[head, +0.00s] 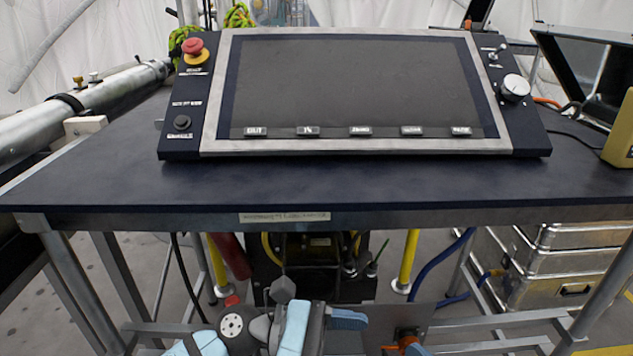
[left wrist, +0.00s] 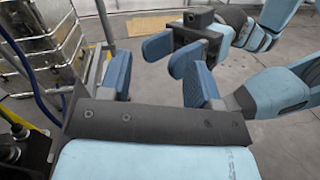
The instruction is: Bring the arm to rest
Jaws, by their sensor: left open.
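My left gripper (head: 347,319) shows at the bottom of the head view, low in front of the table, with one blue finger pointing right. In the left wrist view its two blue fingers (left wrist: 157,80) stand wide apart with nothing between them. My right gripper (left wrist: 170,52) shows beyond them in the left wrist view, at the end of a light blue arm coming in from the right. Its blue fingers look apart, with no object seen between them. Neither gripper touches anything that I can see.
A dark table (head: 330,185) carries a control panel (head: 350,95) with a red stop button (head: 193,48). Stacked metal cases (head: 545,262) stand under it at the right and also show in the left wrist view (left wrist: 40,45). Table legs and rails surround the space below.

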